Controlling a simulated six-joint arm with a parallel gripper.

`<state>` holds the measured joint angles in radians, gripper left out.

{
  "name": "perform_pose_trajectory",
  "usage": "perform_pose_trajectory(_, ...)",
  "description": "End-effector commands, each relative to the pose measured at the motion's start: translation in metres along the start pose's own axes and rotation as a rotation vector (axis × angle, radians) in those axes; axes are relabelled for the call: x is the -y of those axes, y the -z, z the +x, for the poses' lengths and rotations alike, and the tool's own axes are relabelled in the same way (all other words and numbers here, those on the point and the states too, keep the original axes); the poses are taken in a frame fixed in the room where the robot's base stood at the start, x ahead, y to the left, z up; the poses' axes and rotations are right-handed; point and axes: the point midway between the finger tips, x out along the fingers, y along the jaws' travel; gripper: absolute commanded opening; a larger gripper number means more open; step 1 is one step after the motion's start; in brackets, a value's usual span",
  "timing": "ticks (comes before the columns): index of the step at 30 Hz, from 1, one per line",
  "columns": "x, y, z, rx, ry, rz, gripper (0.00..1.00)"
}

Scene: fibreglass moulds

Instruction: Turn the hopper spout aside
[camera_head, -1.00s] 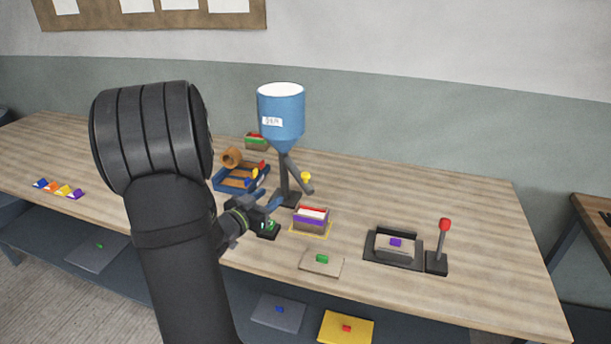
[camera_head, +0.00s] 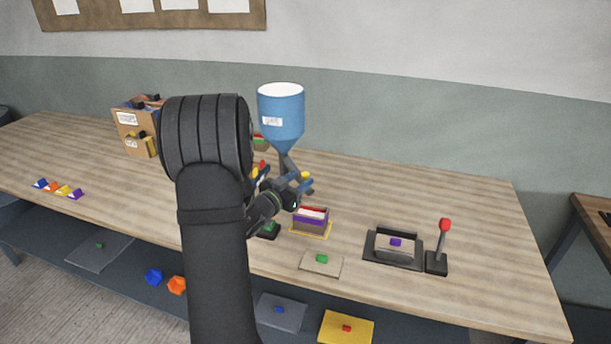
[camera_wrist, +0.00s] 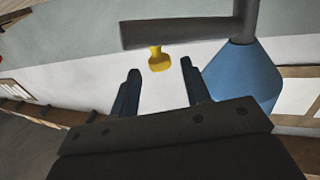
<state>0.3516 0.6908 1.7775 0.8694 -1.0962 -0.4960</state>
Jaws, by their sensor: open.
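The blue hopper (camera_head: 281,115) with a white top stands on a dark post at the back middle of the bench. Its dark spout (camera_wrist: 178,32) crosses the top of the wrist view, with a yellow knob (camera_wrist: 159,60) on it. The knob also shows in the head view (camera_head: 306,176), close to my gripper. My gripper (camera_head: 304,186) is open beside the spout. In the wrist view my gripper (camera_wrist: 158,76) has its two blue fingers apart, with the knob between and just beyond their tips. No contact shows.
A layered mould box (camera_head: 311,224) stands on a yellow-outlined square below the spout. A dark press tray (camera_head: 394,262) and a red-knobbed lever (camera_head: 443,240) are at right. A cardboard organiser (camera_head: 135,125) stands at back left.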

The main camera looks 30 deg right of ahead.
Motion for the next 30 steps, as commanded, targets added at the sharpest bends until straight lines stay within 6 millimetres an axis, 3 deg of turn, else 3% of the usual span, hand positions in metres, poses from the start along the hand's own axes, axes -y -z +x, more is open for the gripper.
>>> perform_pose_trajectory(7, 0.0, -0.001, 0.032, 0.001, 0.0, -0.001, 0.43)
perform_pose_trajectory(18, 0.0, 0.0, 0.038, 0.001, 0.0, -0.001, 0.43)
perform_pose_trajectory(20, 0.0, 0.0, 0.038, 0.001, 0.0, -0.001, 0.35)
perform_pose_trajectory(25, 0.0, 0.0, 0.038, 0.001, 0.0, -0.001, 0.02)
perform_pose_trajectory(30, 0.0, 0.0, 0.038, 0.001, -0.001, -0.001, 0.0)
